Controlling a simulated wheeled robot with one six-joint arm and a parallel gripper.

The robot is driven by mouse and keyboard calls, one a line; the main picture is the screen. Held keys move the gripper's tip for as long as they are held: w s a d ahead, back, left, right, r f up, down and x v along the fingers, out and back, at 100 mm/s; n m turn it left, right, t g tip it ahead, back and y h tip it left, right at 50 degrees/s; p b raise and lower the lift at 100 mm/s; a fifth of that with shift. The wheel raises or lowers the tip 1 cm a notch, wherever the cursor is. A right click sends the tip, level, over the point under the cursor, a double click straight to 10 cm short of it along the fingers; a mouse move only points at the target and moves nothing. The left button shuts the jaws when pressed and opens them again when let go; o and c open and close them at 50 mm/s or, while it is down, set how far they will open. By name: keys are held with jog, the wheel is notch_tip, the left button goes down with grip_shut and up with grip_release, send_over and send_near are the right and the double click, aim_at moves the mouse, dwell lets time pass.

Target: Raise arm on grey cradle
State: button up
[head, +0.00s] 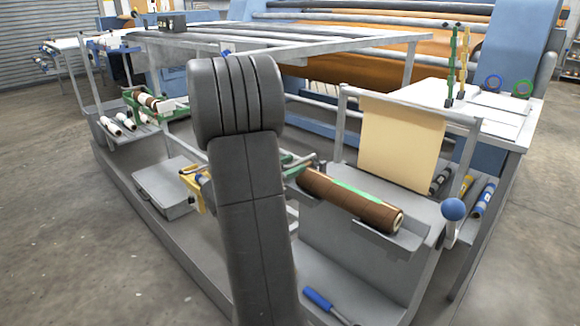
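On the right stands a grey frame (410,104) with a crossbar, two uprights and a beige sheet (402,145) hanging from the bar. A grey arm ending in a blue ball knob (453,209) is at its near right side. Beside it a brown roll (350,202) with a green stripe lies on a grey support (395,243), which may be the grey cradle; I cannot tell for certain. My dark grey arm stands upright in the middle and hides part of the bench. My gripper is not visible.
A green cradle (133,105) with rolls is at the left, and a yellow part (193,186) shows beside my arm. A blue-handled tool (318,299) lies at the front. A grey case (166,187) sits on the deck. Several rolls lie right of the frame. Floor at left is clear.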

grip_shut()
jog(key=shift+r, duration=0.1)
